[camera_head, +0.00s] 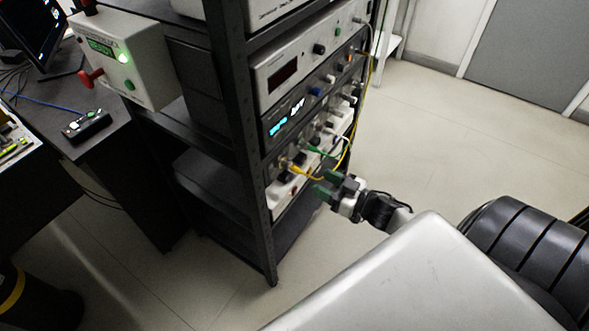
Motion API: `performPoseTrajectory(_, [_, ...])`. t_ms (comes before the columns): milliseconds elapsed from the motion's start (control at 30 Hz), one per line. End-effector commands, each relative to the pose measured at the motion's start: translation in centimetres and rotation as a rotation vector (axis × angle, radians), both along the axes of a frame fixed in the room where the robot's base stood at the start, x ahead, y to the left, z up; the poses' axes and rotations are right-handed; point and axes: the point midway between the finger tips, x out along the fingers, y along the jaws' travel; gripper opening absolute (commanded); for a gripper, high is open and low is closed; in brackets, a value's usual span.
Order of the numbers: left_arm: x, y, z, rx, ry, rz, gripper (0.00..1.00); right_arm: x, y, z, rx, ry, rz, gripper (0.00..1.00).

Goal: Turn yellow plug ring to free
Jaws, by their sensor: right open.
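The yellow plug (297,168) sits at the left end of the lower panel in the black rack, with a yellow cable (318,178) running from it to the right. The ring on it is too small to make out. My right gripper (322,187) is in front of the lower rack panel, just below and right of the yellow plug. Its green-tipped fingers are open and appear empty. Whether they touch the cable I cannot tell. My left gripper is not in view.
A green cable (318,150) is plugged in close to the yellow one. The rack's black front post (250,150) stands left of the panels. A white box with a green display (125,60) and a small black box (87,127) stand on the left. Open floor lies right.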

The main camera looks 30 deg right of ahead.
Motion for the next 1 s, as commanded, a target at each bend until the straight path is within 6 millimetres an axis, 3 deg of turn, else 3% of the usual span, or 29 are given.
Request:
performPoseTrajectory(300, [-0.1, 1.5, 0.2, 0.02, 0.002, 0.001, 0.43, 5.6, 2.2, 0.1, 0.0, -0.001, -0.005, 0.5])
performPoseTrajectory(500, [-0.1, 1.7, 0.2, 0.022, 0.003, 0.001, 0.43, 8.1, 3.3, -0.1, 0.001, 0.003, -0.006, 0.5])
performPoseTrajectory(933, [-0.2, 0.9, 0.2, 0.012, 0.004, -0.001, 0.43, 9.0, 3.7, -0.1, -0.002, 0.004, -0.005, 0.5])
performPoseTrajectory(1000, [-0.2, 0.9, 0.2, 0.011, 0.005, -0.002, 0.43, 9.0, 3.7, -0.1, -0.002, 0.004, -0.005, 0.39])
